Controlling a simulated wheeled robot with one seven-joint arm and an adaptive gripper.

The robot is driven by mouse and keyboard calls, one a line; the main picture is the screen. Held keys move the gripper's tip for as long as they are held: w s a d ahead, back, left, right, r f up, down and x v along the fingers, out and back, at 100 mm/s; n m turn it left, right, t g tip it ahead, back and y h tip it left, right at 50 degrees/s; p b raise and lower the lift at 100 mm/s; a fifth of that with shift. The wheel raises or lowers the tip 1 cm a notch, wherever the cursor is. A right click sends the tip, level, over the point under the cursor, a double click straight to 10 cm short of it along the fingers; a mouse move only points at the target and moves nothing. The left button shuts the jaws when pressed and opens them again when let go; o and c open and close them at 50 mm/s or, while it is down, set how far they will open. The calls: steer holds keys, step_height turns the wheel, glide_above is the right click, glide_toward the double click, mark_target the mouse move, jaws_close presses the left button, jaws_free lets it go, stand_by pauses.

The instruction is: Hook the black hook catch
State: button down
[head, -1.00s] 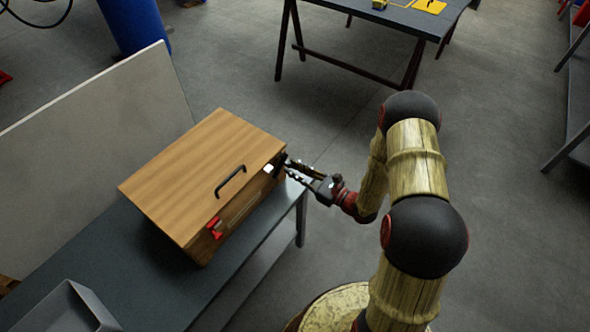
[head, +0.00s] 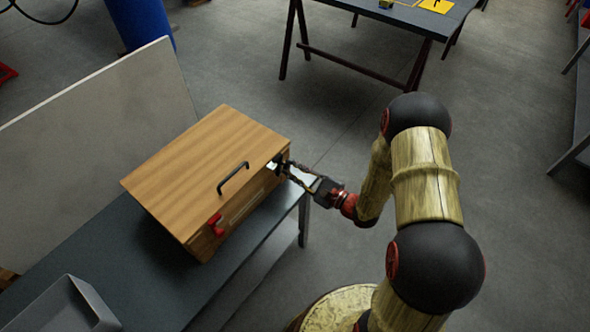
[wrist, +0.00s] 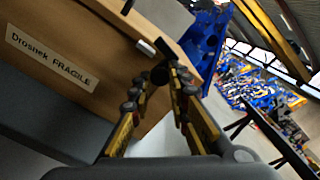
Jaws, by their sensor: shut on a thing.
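A wooden box (head: 198,172) with a black handle (head: 232,178) on its lid stands on the grey bench. The black hook catch (head: 278,163) is at the right end of its front, partly hidden by my fingers. It also shows in the wrist view as a dark piece (wrist: 160,74) between the fingertips. My gripper (head: 287,168) is shut on the black hook catch, its fingers reaching in from the right. A red catch (head: 216,224) is at the left end of the same front. I cannot tell whether the black hook is engaged.
A label reading "Drosnek FRAGILE" (wrist: 52,59) is on the box front. A pale panel (head: 100,140) stands behind the box. A grey tray (head: 68,308) is at the bench's front left. Open floor lies to the right.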

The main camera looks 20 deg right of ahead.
steer(key=shift+s+a+n+b, duration=0.3)
steer(key=shift+a+n+b, duration=0.1)
steer(key=shift+n, duration=0.6)
steer(key=c, duration=1.8)
jaws_free()
steer(key=shift+o, duration=0.4)
steer(key=shift+s, duration=0.1)
steer(key=v, duration=1.2)
